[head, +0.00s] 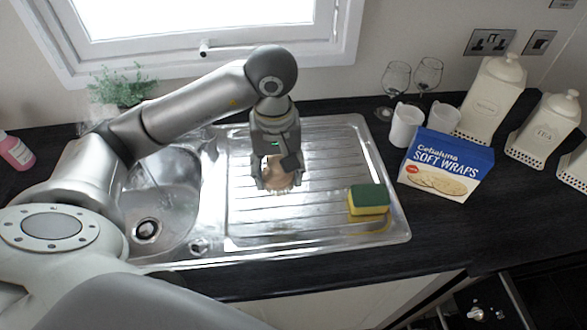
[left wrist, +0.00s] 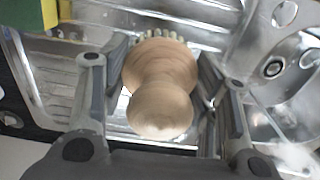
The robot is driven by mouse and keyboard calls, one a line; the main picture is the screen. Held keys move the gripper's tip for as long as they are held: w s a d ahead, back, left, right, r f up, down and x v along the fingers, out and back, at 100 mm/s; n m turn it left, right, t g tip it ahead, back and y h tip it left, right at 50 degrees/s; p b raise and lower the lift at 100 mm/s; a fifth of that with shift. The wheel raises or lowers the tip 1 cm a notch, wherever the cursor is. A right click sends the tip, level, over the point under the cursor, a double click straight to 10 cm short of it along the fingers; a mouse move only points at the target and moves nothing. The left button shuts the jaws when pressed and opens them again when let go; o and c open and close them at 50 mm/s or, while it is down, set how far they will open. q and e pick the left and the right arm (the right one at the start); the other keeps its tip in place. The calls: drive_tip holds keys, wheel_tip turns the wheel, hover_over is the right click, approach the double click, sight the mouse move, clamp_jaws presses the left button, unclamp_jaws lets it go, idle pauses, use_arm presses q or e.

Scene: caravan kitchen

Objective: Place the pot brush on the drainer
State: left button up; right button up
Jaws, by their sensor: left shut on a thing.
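The pot brush (head: 277,177) has a round wooden handle and pale bristles. My left gripper (head: 276,178) is shut on it, over the left part of the ribbed drainer (head: 320,160) of the steel sink. In the left wrist view the brush (left wrist: 160,90) sits between both fingers (left wrist: 162,100), its knob toward the camera and its bristles facing away toward the drainer. I cannot tell whether the bristles touch the drainer. My right gripper is not in view.
A green and yellow sponge (head: 368,199) lies on the drainer's right part. The sink bowl (head: 165,195) is at left. A soft wraps box (head: 446,166), white mugs (head: 406,125), two glasses (head: 428,76) and canisters (head: 490,100) stand to the right. The drainer's middle is clear.

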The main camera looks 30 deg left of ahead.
use_arm(q)
drive_tip(key=w+f, duration=0.1)
drive_tip(key=w, duration=0.1)
drive_tip(key=w+f+p, duration=0.1)
drive_tip(key=w+f, duration=0.1)
drive_tip(key=w+a+f+p, duration=0.1)
drive_tip(key=f, duration=0.1)
drive_tip(key=shift+w+f, duration=0.15)
drive_tip(key=shift+w, duration=0.25)
drive_tip(key=shift+w+a+f, duration=0.1)
drive_tip(key=shift+w+f, duration=0.3)
drive_tip(key=shift+f, duration=0.1)
drive_tip(key=shift+w+f+p, duration=0.15)
drive_tip(key=shift+f+p, duration=0.15)
drive_tip(key=shift+f, duration=0.05)
wheel_tip(320, 180, down, 2)
drive_tip(key=shift+f+p, duration=0.1)
drive_tip(key=shift+p, duration=0.65)
drive_tip(key=shift+f, duration=0.35)
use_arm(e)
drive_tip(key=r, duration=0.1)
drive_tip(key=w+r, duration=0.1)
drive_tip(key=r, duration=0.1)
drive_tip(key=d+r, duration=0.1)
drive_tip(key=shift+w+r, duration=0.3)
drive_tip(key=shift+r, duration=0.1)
